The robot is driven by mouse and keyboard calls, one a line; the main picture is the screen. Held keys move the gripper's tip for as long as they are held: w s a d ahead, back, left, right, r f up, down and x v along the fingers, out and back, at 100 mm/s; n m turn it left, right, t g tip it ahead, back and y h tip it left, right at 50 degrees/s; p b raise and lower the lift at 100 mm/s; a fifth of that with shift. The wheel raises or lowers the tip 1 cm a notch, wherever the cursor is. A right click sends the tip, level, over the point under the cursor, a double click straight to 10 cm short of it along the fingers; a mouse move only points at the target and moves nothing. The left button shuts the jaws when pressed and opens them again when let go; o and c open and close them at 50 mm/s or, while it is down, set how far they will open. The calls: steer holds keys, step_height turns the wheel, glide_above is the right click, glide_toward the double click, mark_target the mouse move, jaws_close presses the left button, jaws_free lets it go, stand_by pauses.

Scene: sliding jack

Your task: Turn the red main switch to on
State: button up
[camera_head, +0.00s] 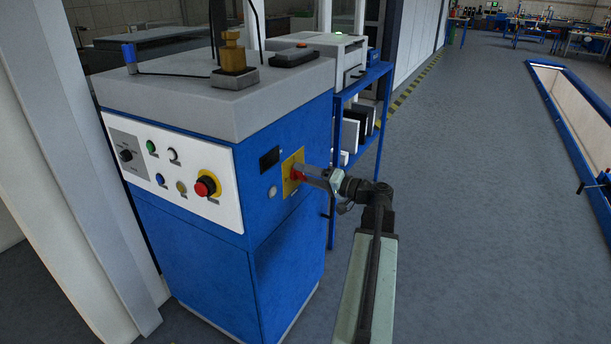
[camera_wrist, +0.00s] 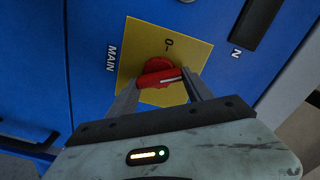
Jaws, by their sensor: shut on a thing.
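The red main switch (camera_wrist: 158,76) sits on a yellow plate (camera_wrist: 190,45) marked MAIN, with 0 and a dash above the knob. In the head view the switch (camera_head: 297,175) and its yellow plate (camera_head: 288,186) are on the right side face of the blue cabinet. My gripper (camera_wrist: 160,84) is shut on the switch handle, one finger on each side. The handle lies roughly crosswise in the wrist view, with a white mark toward its right end. In the head view my gripper (camera_head: 312,174) reaches the switch from the right and partly covers it.
The blue cabinet (camera_head: 230,270) has a white panel (camera_head: 130,183) with several buttons and a red emergency stop (camera_head: 205,187) on yellow. A blue shelf unit (camera_head: 375,110) stands behind it.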

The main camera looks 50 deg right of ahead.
steer(key=m, duration=0.5)
steer(key=shift+f+m, duration=0.15)
steer(key=shift+m, duration=0.25)
stand_by(0.4)
steer(key=o, duration=1.4)
steer(key=shift+c, duration=0.2)
steer(key=v, duration=0.7)
steer(key=shift+s, duration=0.4)
